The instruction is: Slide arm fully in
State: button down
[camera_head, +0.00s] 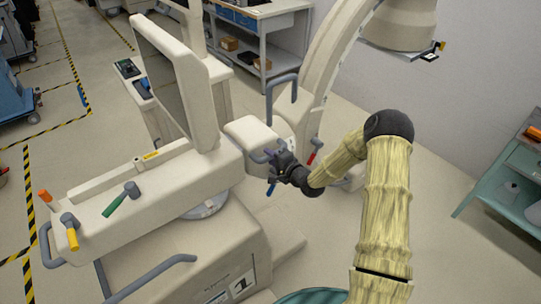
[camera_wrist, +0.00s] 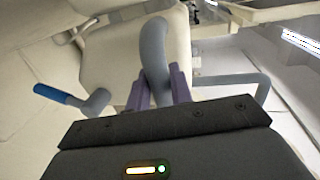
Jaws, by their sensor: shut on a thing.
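The beige C-shaped arm (camera_head: 325,50) of a wheeled machine curves up and right from a housing block (camera_head: 247,132) at the end of the machine's long beam (camera_head: 150,200). My gripper (camera_head: 272,157) is at this block. In the wrist view its purple fingers (camera_wrist: 160,88) are shut on a grey bar handle (camera_wrist: 153,50), one on each side. The handle stands out from a beige surface (camera_wrist: 108,60). A blue-tipped lever (camera_wrist: 52,94) sits left of the fingers and also shows below my gripper in the head view (camera_head: 271,189).
Green (camera_head: 118,201), orange (camera_head: 47,197) and yellow (camera_head: 71,235) levers stand on the beam. A red lever (camera_head: 313,156) is right of my gripper. A screen (camera_head: 165,75) rises from the machine. A teal cart (camera_head: 505,165) stands at right. Floor between is clear.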

jog(key=shift+d, duration=0.15)
jog(key=c, duration=1.6)
grip_release()
jog(key=shift+w+d+r, duration=0.1)
jog(key=o, duration=0.3)
jog(key=shift+w+d, duration=0.15)
jog(key=shift+a, duration=0.2)
jog(key=shift+s+d, duration=0.2)
jog(key=shift+s, duration=0.1)
jog(key=b+v, duration=0.4)
jog(key=v, duration=1.3)
jog(key=shift+a, duration=0.15)
